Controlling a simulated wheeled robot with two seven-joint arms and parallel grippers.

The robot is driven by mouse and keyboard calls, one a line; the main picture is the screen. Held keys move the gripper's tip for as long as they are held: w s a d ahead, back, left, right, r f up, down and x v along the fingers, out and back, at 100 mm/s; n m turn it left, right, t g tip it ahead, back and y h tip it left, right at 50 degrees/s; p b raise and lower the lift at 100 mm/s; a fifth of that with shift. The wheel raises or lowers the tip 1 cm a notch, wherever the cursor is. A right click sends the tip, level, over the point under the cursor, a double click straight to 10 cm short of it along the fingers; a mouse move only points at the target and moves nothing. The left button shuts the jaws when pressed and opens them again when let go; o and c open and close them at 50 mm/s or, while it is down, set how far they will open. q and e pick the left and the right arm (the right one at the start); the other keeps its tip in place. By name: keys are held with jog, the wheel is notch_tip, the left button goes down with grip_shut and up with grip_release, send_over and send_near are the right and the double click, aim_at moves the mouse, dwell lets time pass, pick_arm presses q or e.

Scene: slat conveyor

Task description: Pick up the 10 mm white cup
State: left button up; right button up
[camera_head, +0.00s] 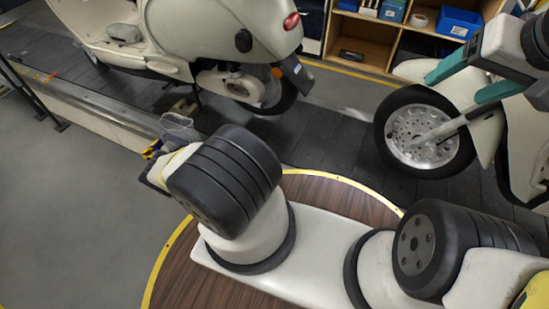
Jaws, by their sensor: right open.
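My right arm comes in from the right and bends over a round wood-patterned platform. Its gripper (158,152) is at the far left end of the arm, mostly hidden behind the large black wrist joint. It is open; only small yellow, blue and dark parts of it show. A greyish see-through piece (178,128) sticks up beside it, and I cannot tell what it is. I cannot pick out the 10 mm white cup with certainty. My left gripper is not in view.
The dark slat conveyor (335,140) runs behind the platform. A cream scooter (215,30) stands on it, and another scooter (430,140) stands at right. A wooden shelf (362,40) behind holds blue bins (458,22) and a small white round thing (418,20). Grey floor at left is clear.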

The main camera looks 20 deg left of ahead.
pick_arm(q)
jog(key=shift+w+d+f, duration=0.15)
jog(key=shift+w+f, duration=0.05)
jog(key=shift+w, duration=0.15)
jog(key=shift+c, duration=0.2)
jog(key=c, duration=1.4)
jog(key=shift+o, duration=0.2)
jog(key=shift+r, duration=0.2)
